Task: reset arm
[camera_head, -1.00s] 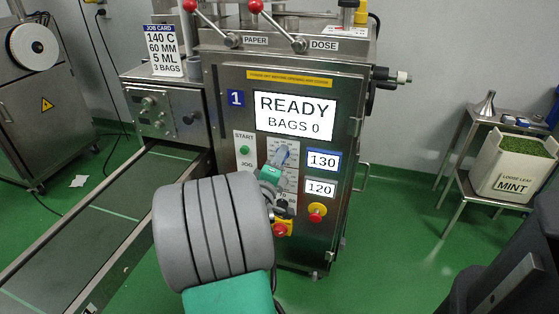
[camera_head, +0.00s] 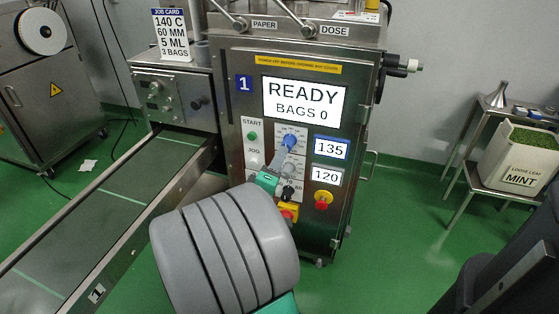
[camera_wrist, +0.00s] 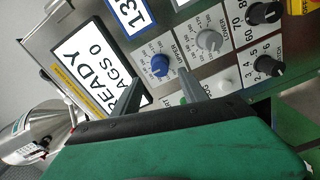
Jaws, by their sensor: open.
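My gripper (camera_wrist: 157,93) is open and empty in the wrist view, its two grey fingers apart before the control panel of machine 1. The blue knob (camera_wrist: 160,66), marked UPPER, is just beyond the fingertips, with a gap visible. In the head view my gripper (camera_head: 276,173) is in front of the panel, below the blue knob (camera_head: 290,141). My arm hides part of the lower panel. The upper display (camera_head: 331,148) reads 135 and the lower display (camera_head: 326,176) reads 120. The screen (camera_head: 304,102) reads READY, BAGS 0.
A job card (camera_head: 171,35) stands on the left, reading 140 C, 60 MM, 5 ML, 3 BAGS. The conveyor (camera_head: 115,195) runs left of my arm. A red emergency button (camera_head: 324,197) is on the panel. A mint bin (camera_head: 517,160) is on the right stand. Green floor lies clear between.

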